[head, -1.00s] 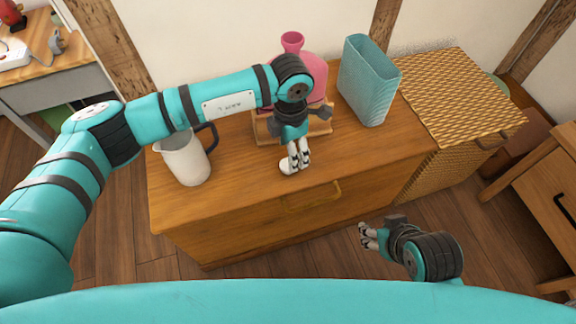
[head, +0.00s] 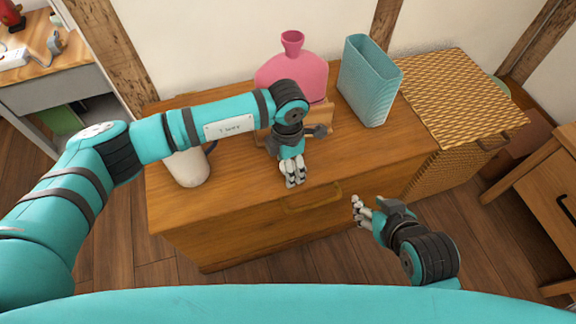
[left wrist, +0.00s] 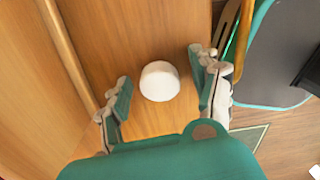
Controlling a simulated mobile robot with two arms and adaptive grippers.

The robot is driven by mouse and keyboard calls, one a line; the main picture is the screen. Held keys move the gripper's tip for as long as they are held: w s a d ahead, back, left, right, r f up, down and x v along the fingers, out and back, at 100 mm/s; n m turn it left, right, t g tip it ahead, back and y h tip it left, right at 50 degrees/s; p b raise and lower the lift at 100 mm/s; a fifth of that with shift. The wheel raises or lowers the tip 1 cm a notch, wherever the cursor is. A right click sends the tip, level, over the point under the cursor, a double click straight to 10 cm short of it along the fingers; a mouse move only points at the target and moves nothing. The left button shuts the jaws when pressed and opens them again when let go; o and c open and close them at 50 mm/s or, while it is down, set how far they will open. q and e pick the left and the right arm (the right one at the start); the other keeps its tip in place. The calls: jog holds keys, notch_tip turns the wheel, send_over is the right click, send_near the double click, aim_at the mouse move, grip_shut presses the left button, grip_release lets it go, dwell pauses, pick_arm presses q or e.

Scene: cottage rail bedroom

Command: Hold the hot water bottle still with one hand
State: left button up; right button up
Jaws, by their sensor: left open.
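The pink hot water bottle (head: 293,68) stands upright at the back of the wooden chest (head: 225,215), in a wooden stand (head: 322,118). My left arm hides its lower left part. My left gripper (head: 293,180) is in front of the stand, pointing down over the chest top, apart from the bottle. It is open in the left wrist view, with a small white round object (left wrist: 160,81) showing between its fingers. My right gripper (head: 358,210) hangs in front of the chest, apart from the bottle; I cannot tell whether it is open.
A white jug (head: 188,168) stands on the chest at left, partly behind my left arm. A teal ribbed container (head: 369,82) stands right of the bottle. A woven basket (head: 460,90) is beside the chest. The chest's front right top is clear.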

pick_arm(q)
jog(key=c, duration=0.9)
jog(key=shift+r, duration=0.2)
jog(key=shift+r, duration=0.25)
notch_tip(320, 180, up, 3)
jog(key=shift+f+p, duration=0.1)
jog(key=shift+p, duration=0.4)
jog(key=shift+s+d+r+p, duration=0.2)
jog(key=shift+s+d+r, duration=0.05)
jog(key=shift+s+d, duration=1.65)
jog(key=shift+s+d+r+p, duration=0.25)
jog(key=shift+s+d, duration=1.25)
jog(key=shift+s, duration=0.75)
jog(key=shift+s+d+r+p, duration=0.2)
jog(key=shift+s+d, duration=1.5)
jog(key=shift+s, duration=0.4)
pick_arm(e)
jog(key=s+d+f+g, duration=0.1)
jog(key=s+g, duration=0.1)
jog(key=s, duration=0.2)
jog(key=s+d+f+g+h, duration=0.1)
jog(key=s+d+g, duration=0.1)
jog(key=s, duration=0.3)
jog(key=shift+f+g, duration=0.4)
jog(key=shift+g, duration=0.2)
